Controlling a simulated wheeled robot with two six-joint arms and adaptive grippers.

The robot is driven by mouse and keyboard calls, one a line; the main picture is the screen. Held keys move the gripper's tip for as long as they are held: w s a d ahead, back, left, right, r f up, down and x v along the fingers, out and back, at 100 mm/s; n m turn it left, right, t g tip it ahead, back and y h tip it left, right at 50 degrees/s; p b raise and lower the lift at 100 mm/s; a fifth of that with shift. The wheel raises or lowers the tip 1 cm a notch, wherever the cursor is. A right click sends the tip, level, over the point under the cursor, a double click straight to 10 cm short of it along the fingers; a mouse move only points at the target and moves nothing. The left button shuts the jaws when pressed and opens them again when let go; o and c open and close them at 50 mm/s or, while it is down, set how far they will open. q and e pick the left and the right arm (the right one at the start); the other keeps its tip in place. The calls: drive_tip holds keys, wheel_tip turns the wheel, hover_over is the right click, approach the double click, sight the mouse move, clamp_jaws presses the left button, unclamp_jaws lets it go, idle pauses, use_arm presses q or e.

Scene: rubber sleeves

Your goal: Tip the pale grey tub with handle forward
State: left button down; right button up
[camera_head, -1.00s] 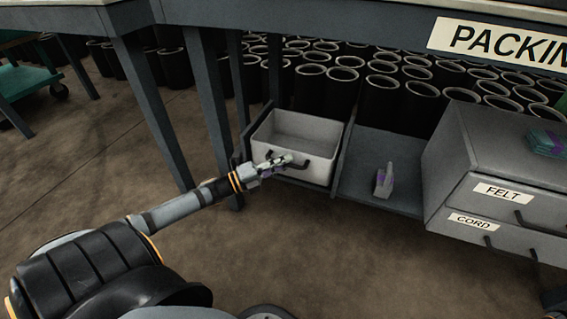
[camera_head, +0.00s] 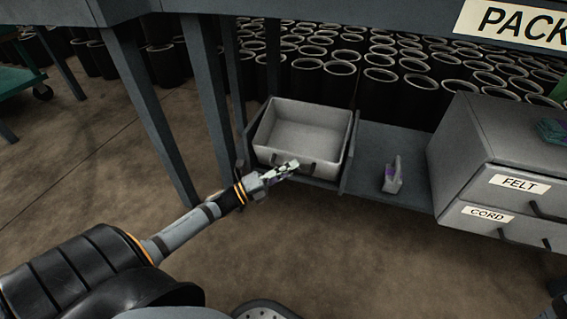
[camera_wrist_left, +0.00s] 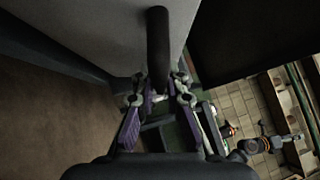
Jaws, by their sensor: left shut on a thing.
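The pale grey tub (camera_head: 262,157) sits in the left bay of the low shelf, its open top facing up and towards me. It looks empty and leans forward a little. Its dark handle is on the front face; in the left wrist view the handle (camera_wrist_left: 158,45) runs down between the fingers. My left gripper (camera_head: 287,169) is at the tub's front, shut on this handle, and hides part of it. In the left wrist view the gripper (camera_wrist_left: 160,95) has its fingers on either side of the bar. My right gripper is not in view.
Further right is a grey drawer unit (camera_head: 480,150) labelled FELT and CORD. Many dark sleeves (camera_head: 370,92) stand behind. Table legs (camera_head: 150,100) rise at the left. The front floor is clear.

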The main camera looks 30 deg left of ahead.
use_arm(q)
drive_tip(key=shift+f, duration=0.8)
drive_tip(key=shift+w+a+f, duration=0.1)
drive_tip(key=shift+w+f, duration=0.1)
drive_tip(key=shift+f, duration=0.4)
drive_tip(key=shift+w+f, duration=0.2)
drive_tip(key=shift+f, duration=0.45)
drive_tip(key=c, duration=1.7)
unclamp_jaws()
drive_tip(key=shift+o, duration=0.2)
drive_tip(key=shift+a, duration=0.1)
